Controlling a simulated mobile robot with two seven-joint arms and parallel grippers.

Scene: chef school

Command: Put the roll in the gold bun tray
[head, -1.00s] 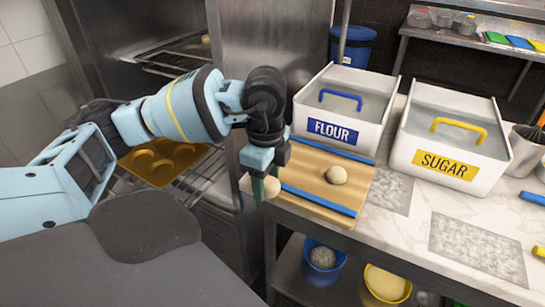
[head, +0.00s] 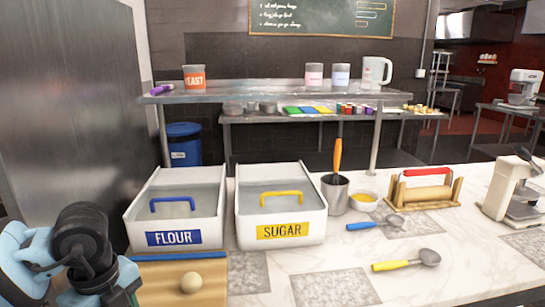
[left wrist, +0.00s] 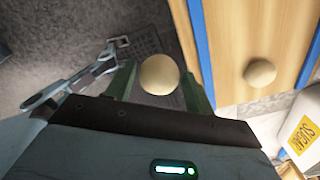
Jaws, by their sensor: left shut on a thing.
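My left gripper (head: 122,290) is at the lower left of the head view, beside the wooden board (head: 170,290). In the left wrist view its green fingers are shut on a round pale roll (left wrist: 158,74). The held roll hangs off the board's edge, over the dark floor. A second pale roll (head: 191,282) lies on the board; it also shows in the left wrist view (left wrist: 260,73). The gold bun tray is in neither current view. My right gripper is not in view.
The flour bin (head: 176,212) and sugar bin (head: 280,210) stand behind the board. Further right are a metal pot (head: 335,193), scoops (head: 405,262) and a rolling pin (head: 425,194) on its stand. A tall steel cabinet (head: 70,100) rises at the left.

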